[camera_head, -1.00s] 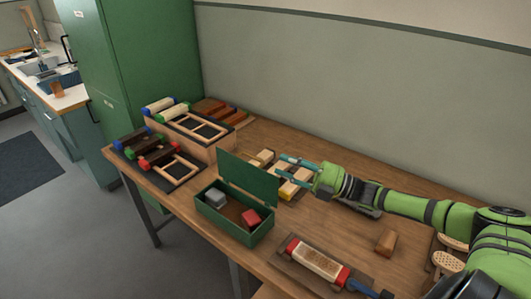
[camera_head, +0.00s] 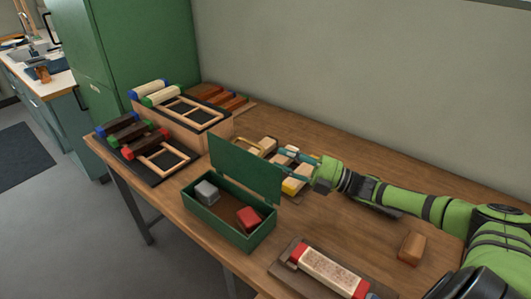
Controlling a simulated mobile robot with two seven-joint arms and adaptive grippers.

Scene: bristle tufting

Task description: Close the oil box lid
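The green oil box (camera_head: 215,225) stands on the table near its front edge. Its lid (camera_head: 243,170) is open and stands up from the back edge. A grey block (camera_head: 206,192) and a red block (camera_head: 249,217) lie inside the box. My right gripper (camera_head: 285,153) is behind the lid and to its right, with its fingers pointing left. A gap shows between the fingers, and I see nothing held. The lid may hide part of the fingertips. My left gripper is not in view.
Several light and yellow blocks (camera_head: 295,186) lie behind the lid, close to my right gripper. A wooden rack (camera_head: 182,126) and a dark tray (camera_head: 150,161) stand at left. A brush (camera_head: 332,272) lies at the front right, and a brown block (camera_head: 411,248) beyond it.

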